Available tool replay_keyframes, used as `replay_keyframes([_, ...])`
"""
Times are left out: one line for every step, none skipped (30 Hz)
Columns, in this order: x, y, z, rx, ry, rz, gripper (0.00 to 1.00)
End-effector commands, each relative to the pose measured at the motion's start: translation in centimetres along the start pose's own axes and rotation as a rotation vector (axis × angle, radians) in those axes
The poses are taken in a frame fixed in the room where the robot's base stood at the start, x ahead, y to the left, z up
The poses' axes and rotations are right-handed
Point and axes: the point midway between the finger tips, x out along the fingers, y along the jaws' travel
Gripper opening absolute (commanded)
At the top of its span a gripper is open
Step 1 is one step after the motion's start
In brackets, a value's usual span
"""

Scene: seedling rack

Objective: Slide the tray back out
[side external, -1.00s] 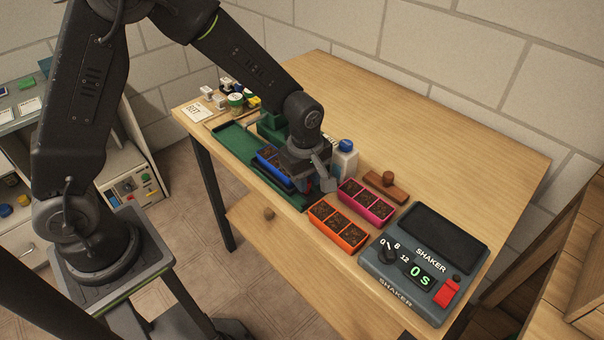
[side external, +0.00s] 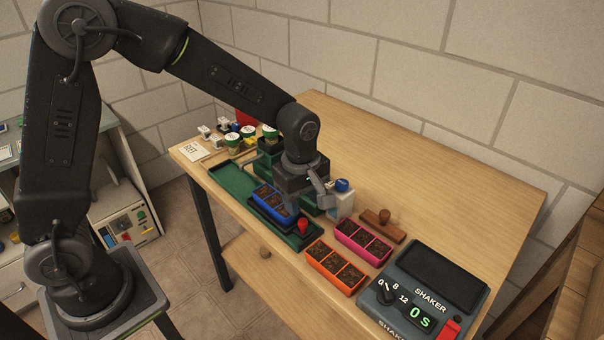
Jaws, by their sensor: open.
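A blue tray (side external: 272,200) with soil-filled cells sits on a dark base in the right part of a long green rack (side external: 226,176) at the table's front left edge. A red knob (side external: 303,226) stands at the right end, just right of the blue tray. My gripper (side external: 322,200) is open, above and behind the red knob, apparently apart from it. The wrist hides part of the green structure behind the blue tray. I cannot tell what joins the knob to the tray.
An orange tray (side external: 335,267) and a pink tray (side external: 363,242) lie to the right, before the grey shaker (side external: 432,250) reading 0 S. A white bottle with a blue cap (side external: 342,198) stands close to my gripper. A wooden stamp (side external: 383,221) lies behind. The back right tabletop is clear.

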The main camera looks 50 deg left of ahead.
Motion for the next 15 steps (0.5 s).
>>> replay_keyframes([-1.4,0.1,0.0,0.000,0.000,0.008,0.48])
replay_keyframes([-2.0,0.1,0.0,0.000,0.000,0.006,0.48])
replay_keyframes([-2.9,0.1,0.0,0.000,0.000,0.007,0.48])
replay_keyframes([-3.5,0.1,0.0,0.000,0.000,0.006,0.48])
replay_keyframes([-4.1,0.1,0.0,0.000,0.000,0.005,0.48])
replay_keyframes([-4.8,0.1,0.0,0.000,0.000,0.006,0.48])
replay_keyframes([-5.3,0.1,0.0,0.000,0.000,0.004,0.48])
replay_keyframes([-5.7,0.1,0.0,0.000,0.000,0.005,0.48])
replay_keyframes([-6.2,0.1,0.1,0.000,-0.001,0.003,0.48])
replay_keyframes([-6.5,0.1,0.1,0.000,-0.001,0.004,0.48])
replay_keyframes([-6.8,0.1,0.1,0.000,-0.001,0.003,0.48])
replay_keyframes([-7.1,0.1,0.1,0.000,-0.001,0.002,0.48])
replay_keyframes([-7.3,0.1,0.1,0.000,-0.001,0.002,0.48])
replay_keyframes([-7.5,0.1,0.1,0.000,-0.001,0.002,0.48])
replay_keyframes([-7.6,0.0,0.1,0.000,-0.001,0.002,0.48])
